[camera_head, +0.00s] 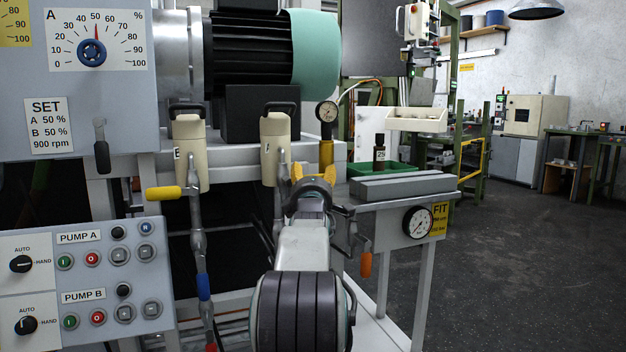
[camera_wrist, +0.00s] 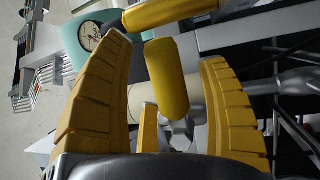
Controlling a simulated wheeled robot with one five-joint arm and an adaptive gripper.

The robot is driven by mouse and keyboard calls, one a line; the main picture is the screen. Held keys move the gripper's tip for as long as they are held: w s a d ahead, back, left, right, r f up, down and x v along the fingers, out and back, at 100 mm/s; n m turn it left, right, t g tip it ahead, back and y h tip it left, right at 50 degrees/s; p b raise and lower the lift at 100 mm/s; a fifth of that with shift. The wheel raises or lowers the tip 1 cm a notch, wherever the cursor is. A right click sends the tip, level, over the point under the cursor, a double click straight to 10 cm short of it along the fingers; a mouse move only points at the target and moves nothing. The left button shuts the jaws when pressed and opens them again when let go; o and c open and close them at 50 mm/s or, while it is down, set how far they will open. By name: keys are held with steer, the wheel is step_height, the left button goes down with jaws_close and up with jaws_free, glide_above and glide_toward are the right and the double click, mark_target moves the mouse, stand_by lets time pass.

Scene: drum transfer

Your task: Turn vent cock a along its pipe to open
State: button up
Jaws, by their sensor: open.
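My gripper (camera_head: 313,178) is in front of the right-hand cream canister (camera_head: 275,150) and its grey pipe. In the wrist view, my gripper (camera_wrist: 165,62) is open, with its two yellow fingers spread apart. A yellow handle (camera_wrist: 167,80), apparently that of vent cock a, stands between the fingers, with gaps on both sides. It rises from a grey metal fitting (camera_wrist: 180,132) and looks crosswise to the grey pipe (camera_wrist: 285,88). In the head view my gripper and arm hide most of this cock. A similar yellow handle (camera_head: 163,193) points left from the left-hand pipe (camera_head: 198,240).
A pressure gauge (camera_head: 326,113) stands on a yellow post (camera_head: 326,152) behind my gripper. A grey bench (camera_head: 405,185) with a second gauge (camera_head: 418,222) is to the right. An orange handle (camera_head: 365,264) hangs beside my arm. The floor at right is clear.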

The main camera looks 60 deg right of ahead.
steer(key=shift+d, duration=0.2)
stand_by(0.3)
steer(key=c, duration=1.3)
steer(key=shift+r+p, duration=0.1)
steer(key=shift+p, duration=0.2)
